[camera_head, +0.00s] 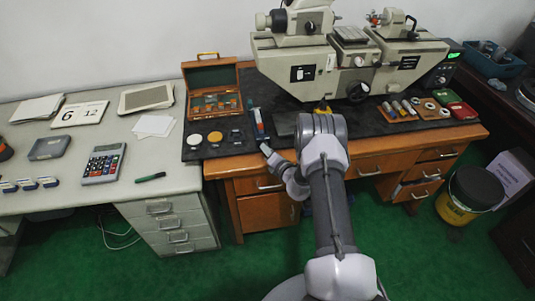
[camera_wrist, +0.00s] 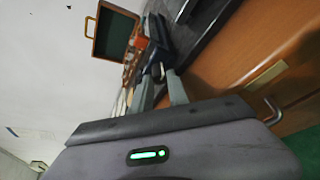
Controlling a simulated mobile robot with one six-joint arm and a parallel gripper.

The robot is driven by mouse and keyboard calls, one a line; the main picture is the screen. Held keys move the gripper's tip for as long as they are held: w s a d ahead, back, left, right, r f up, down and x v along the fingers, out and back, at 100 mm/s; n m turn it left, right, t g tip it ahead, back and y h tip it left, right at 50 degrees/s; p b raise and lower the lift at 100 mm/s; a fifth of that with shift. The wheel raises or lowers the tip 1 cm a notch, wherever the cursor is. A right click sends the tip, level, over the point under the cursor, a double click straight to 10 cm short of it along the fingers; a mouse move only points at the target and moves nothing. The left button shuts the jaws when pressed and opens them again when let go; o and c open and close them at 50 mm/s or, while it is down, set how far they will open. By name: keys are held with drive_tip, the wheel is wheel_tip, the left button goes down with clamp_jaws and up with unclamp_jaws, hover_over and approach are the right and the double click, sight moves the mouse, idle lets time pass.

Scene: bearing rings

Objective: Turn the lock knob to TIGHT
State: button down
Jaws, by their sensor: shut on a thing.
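A grey-beige measuring machine (camera_head: 345,65) stands on the dark mat at the back of the wooden desk, with black round knobs (camera_head: 358,91) on its front. I cannot tell which knob is the lock knob, and no TIGHT mark is readable. My gripper (camera_head: 265,148) is at the desk's front edge, left of the machine and apart from it. In the wrist view my gripper (camera_wrist: 159,72) is shut on a small dark thing between its fingertips; its identity is unclear. A slim red and blue thing (camera_head: 259,122) lies just beyond the gripper.
An open wooden case (camera_head: 212,78) stands left of the machine and also shows in the wrist view (camera_wrist: 116,32). Several round pieces lie before it. A wooden rack (camera_head: 412,110) of small parts and red and green boxes are at right. My arm hides part of the desk front.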

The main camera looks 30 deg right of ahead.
drive_tip(key=shift+f+m+y+b, duration=0.1)
drive_tip(key=shift+m+y+b, duration=0.2)
drive_tip(key=shift+m+b, duration=0.1)
idle(0.3)
drive_tip(key=c, duration=1.3)
unclamp_jaws()
